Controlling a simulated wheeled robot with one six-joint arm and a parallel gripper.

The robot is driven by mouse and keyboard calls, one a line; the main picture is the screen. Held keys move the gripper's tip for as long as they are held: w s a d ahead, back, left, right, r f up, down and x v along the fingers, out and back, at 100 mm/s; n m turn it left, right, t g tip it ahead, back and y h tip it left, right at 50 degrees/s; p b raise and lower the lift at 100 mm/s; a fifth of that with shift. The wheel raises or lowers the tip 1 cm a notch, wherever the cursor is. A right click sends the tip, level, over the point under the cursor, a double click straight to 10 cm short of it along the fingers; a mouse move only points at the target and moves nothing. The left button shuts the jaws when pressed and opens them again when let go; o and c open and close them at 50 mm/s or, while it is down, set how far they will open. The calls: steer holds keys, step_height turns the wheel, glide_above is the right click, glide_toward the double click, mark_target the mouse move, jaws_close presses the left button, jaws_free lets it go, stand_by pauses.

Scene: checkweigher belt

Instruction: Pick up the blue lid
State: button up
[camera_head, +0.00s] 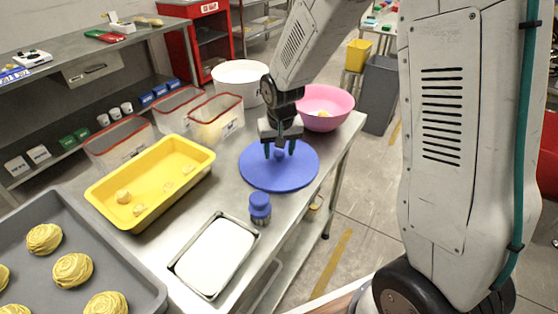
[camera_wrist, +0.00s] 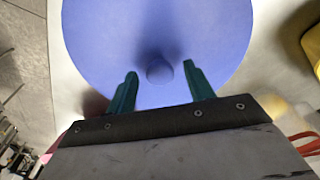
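The blue lid (camera_head: 279,174) is a flat round disc with a small knob in the middle. It lies on the metal table near its right edge. My gripper (camera_head: 280,152) is above the lid, pointing down, with its green fingers apart. In the wrist view the blue lid (camera_wrist: 150,40) fills the upper middle. Its round knob (camera_wrist: 159,71) shows between the two open fingertips of my gripper (camera_wrist: 160,72), with a gap on each side. I cannot tell the exact height of the fingers over the lid.
A pink bowl (camera_head: 325,107) stands close behind the lid. A blue-topped container (camera_head: 260,208) and a metal tray with white contents (camera_head: 216,256) stand in front. A yellow tray (camera_head: 108,188) and clear red-rimmed bins (camera_head: 216,120) are to the left.

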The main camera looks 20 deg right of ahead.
steer(key=c, duration=0.9)
steer(key=shift+r, duration=0.1)
